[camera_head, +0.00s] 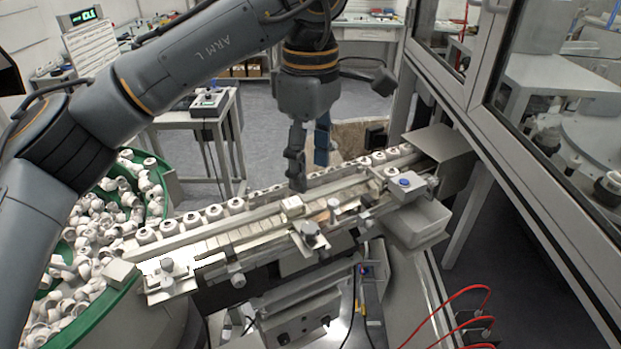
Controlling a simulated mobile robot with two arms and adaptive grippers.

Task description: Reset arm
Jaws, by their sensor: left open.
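My left arm comes in from the left and arches over the feeder line. My left gripper (309,165) hangs down just behind the conveyor track (262,213), its two dark fingers apart with nothing between them. The left finger tip is close to the row of white caps (236,204) on the track; I cannot tell whether it touches. My right gripper does not show.
A green-rimmed bowl (92,304) full of loose white caps stands at the left. A glass-walled machine frame (470,110) closes off the right. A grey bin (415,222) hangs by the track's right end. Red cables (468,292) loop at the lower right. A small table (214,112) stands behind.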

